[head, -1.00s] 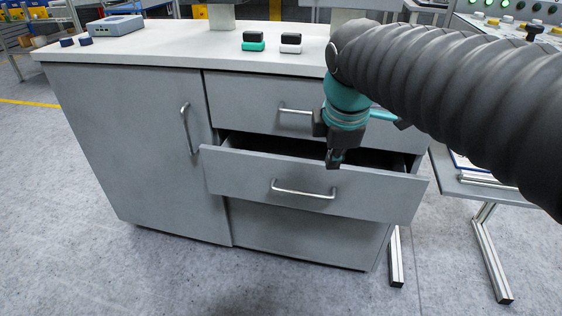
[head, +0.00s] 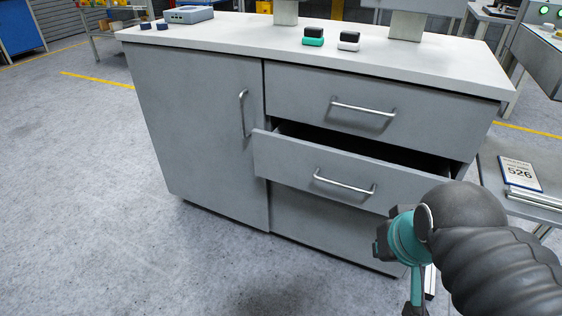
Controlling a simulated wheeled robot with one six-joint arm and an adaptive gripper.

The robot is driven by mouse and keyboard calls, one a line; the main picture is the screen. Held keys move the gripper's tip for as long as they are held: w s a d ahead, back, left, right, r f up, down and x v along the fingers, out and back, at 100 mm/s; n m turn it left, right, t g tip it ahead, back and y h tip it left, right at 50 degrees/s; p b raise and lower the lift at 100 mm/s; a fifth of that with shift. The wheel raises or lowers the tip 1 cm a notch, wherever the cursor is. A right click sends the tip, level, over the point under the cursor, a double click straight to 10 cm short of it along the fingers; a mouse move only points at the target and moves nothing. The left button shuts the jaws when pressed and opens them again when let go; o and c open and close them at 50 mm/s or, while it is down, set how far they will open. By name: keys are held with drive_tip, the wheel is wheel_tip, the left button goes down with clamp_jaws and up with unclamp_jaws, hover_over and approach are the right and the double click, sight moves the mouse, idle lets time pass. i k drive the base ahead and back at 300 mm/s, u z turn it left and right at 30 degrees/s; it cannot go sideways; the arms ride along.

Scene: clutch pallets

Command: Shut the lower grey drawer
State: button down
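The lower grey drawer (head: 290,167) sticks out of the grey cabinet, with a dark gap showing behind its front. Its silver bar handle (head: 344,183) is in the middle of the front. The upper drawer (head: 350,92) above it is shut. My gripper (head: 380,241) is at the lower right of the head view, in front of and below the drawer's right part, apart from the handle. My arm hides the drawer front's lower right corner. The fingers are small and partly turned away, so I cannot see whether they are open.
The cabinet top (head: 240,33) carries a grey box (head: 188,14), teal and white blocks, and small dark blocks. A cabinet door (head: 200,130) left of the drawers is shut. A side table with a sign (head: 520,174) stands at right. The floor in front is clear.

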sight(349, 170)
drive_tip(key=u, duration=0.7)
drive_tip(key=k, duration=1.2)
drive_tip(key=z, duration=1.3)
drive_tip(key=i, duration=1)
